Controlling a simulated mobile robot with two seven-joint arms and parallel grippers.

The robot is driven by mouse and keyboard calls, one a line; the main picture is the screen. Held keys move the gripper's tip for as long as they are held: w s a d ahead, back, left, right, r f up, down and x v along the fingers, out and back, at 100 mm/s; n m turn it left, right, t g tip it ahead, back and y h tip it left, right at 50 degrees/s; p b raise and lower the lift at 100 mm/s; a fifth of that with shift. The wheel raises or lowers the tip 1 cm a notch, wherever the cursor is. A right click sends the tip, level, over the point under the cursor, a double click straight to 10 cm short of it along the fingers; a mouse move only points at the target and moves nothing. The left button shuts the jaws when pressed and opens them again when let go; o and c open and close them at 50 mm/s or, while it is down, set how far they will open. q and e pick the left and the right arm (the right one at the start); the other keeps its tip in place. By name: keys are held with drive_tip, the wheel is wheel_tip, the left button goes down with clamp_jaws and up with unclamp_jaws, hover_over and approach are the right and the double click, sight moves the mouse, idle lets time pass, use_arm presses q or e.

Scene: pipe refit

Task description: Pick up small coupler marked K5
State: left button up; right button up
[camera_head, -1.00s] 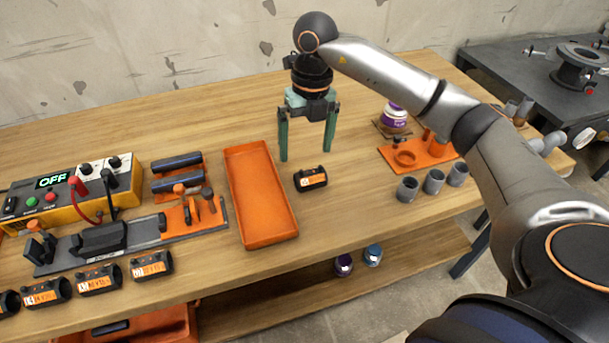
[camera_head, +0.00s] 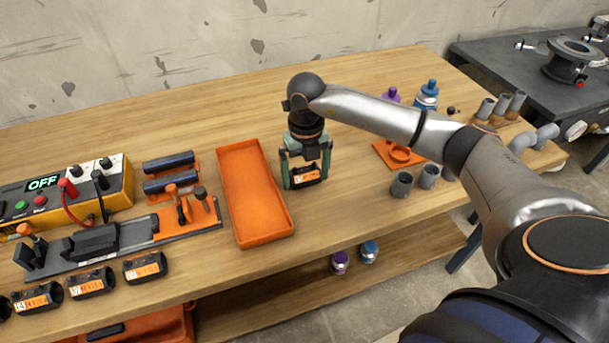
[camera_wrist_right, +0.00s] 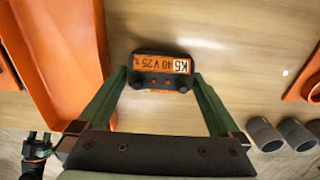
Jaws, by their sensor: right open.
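The small black coupler (camera_head: 306,174) with an orange label lies on the wooden table just right of the orange tray. In the right wrist view the fingertips of the gripper (camera_wrist_right: 161,77) stand beside the coupler's two ends. Whether they touch it I cannot tell. My left gripper does not show in the head view.
The long orange tray (camera_head: 233,154) is close on the left. Several similar labelled couplers (camera_head: 145,266) line the front edge at left, before a clamp fixture (camera_head: 95,243) and yellow control box (camera_head: 112,180). Grey pipe pieces (camera_head: 402,184) and an orange holder (camera_head: 385,149) stand to the right.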

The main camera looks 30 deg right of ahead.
drive_tip(key=shift+f, duration=0.35)
drive_tip(key=shift+r, duration=0.1)
drive_tip(key=c, duration=1.1)
